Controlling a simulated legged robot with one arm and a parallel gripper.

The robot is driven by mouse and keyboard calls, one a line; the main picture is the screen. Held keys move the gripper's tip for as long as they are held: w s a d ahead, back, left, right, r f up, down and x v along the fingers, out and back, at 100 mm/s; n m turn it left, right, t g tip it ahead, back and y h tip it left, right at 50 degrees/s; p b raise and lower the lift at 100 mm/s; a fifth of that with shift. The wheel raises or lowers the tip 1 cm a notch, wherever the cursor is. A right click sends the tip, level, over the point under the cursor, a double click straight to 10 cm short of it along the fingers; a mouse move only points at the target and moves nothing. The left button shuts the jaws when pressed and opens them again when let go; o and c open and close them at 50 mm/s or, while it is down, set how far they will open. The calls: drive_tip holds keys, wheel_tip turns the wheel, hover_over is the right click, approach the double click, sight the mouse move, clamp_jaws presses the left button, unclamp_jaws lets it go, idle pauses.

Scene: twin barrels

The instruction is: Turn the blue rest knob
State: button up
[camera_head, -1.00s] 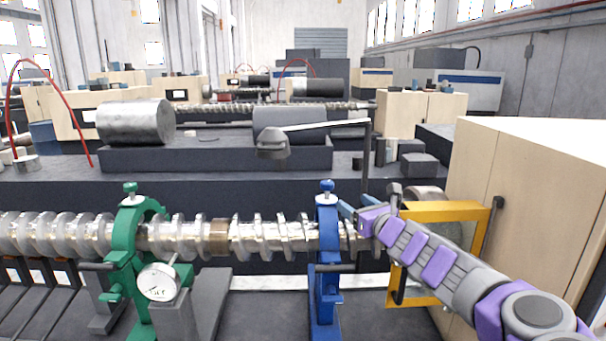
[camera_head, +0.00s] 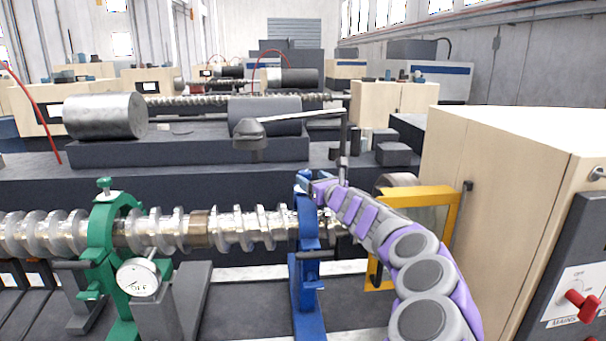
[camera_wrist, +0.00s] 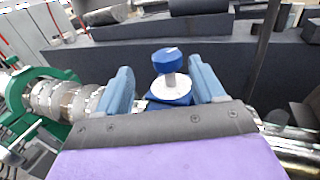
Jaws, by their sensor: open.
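The blue rest (camera_head: 308,245) is a blue ring stand around the metal screw shaft (camera_head: 245,229), right of centre in the head view. Its blue knob (camera_wrist: 168,62) stands upright on a short pale stem in the wrist view, between my two blue fingers. My gripper (camera_wrist: 164,85) is open, with one finger on each side of the knob and a visible gap to both. In the head view my gripper (camera_head: 306,183) is at the top of the blue rest and largely covers the knob there.
A green rest (camera_head: 103,240) with a dial gauge (camera_head: 138,278) stands to the left on the same shaft. A yellow frame (camera_head: 452,212) and a beige cabinet (camera_head: 480,190) are close to my arm on the right. A red switch (camera_head: 582,305) shows at far right.

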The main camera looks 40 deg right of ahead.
sight(310, 175)
drive_tip(key=w, duration=0.1)
drive_tip(key=w+d, duration=0.1)
drive_tip(key=w, duration=0.1)
drive_tip(key=w+d, duration=0.1)
drive_tip(key=shift+w+d+f, duration=0.15)
drive_tip(key=shift+d+f, duration=0.1)
drive_tip(key=shift+f, duration=0.1)
drive_tip(key=shift+w, duration=0.4)
drive_tip(key=shift+w+a+r, duration=0.25)
drive_tip(key=shift+w+r, duration=0.05)
drive_tip(key=shift+w, duration=0.15)
drive_tip(key=shift+w+a, duration=0.2)
drive_tip(key=shift+w, duration=0.15)
drive_tip(key=shift+d+f, duration=0.1)
drive_tip(key=shift+d, duration=0.4)
drive_tip(key=shift+c, duration=0.9)
drive_tip(key=shift+a, duration=0.3)
drive_tip(key=c, duration=0.5)
drive_tip(key=shift+c, duration=1.3)
